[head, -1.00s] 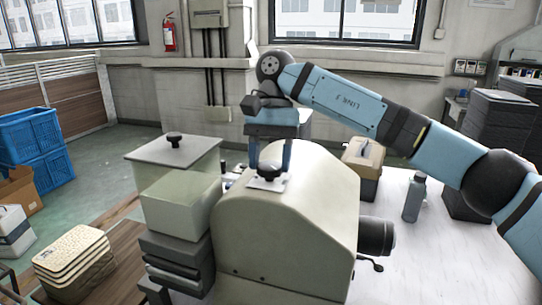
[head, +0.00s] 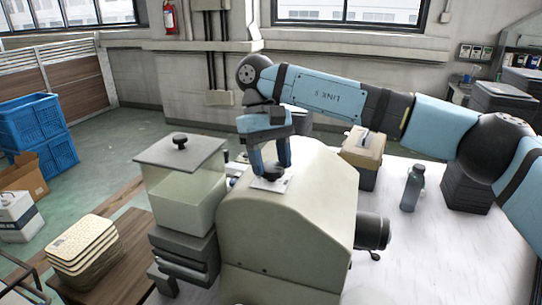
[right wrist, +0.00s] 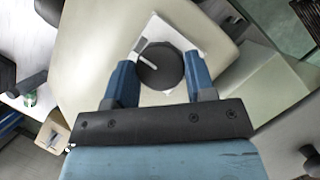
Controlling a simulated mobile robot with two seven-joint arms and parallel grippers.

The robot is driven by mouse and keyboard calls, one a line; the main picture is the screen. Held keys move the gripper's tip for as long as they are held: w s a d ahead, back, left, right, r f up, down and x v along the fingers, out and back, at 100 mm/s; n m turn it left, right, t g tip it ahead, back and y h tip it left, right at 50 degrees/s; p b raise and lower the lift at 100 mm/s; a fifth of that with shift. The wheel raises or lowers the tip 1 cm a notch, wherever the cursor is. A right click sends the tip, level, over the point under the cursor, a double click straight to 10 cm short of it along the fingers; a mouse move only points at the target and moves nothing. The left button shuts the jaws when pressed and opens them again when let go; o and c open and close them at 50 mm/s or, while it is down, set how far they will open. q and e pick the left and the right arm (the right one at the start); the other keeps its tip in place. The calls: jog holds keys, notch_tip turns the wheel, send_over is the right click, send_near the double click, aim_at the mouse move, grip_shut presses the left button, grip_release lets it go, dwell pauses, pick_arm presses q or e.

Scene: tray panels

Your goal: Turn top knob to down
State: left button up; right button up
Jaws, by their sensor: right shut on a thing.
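The top knob (head: 273,173) is a round black dial on a white plate (right wrist: 191,34) on top of the cream machine housing (head: 305,200). In the right wrist view the knob (right wrist: 165,70) shows a light pointer mark on its upper left part. My right gripper (head: 270,166) reaches down from above with its blue fingers on either side of the knob, shut on it. The fingers (right wrist: 160,84) also show in the right wrist view, beside the knob. My left gripper is in neither view.
A hopper box with a black-knobbed lid (head: 182,152) stands left of the housing. A motor (head: 372,231) with a small lever sticks out at its right. A bottle (head: 412,188) and a tan case (head: 364,150) stand on the white table (head: 420,250).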

dwell(0.4)
jog(key=o, duration=0.9)
jog(key=shift+r, duration=0.1)
jog(key=p+v, duration=0.2)
jog(key=v, duration=1.1)
jog(key=shift+w+a+r, duration=0.1)
jog(key=shift+a+r, duration=0.1)
jog(key=shift+r, duration=0.05)
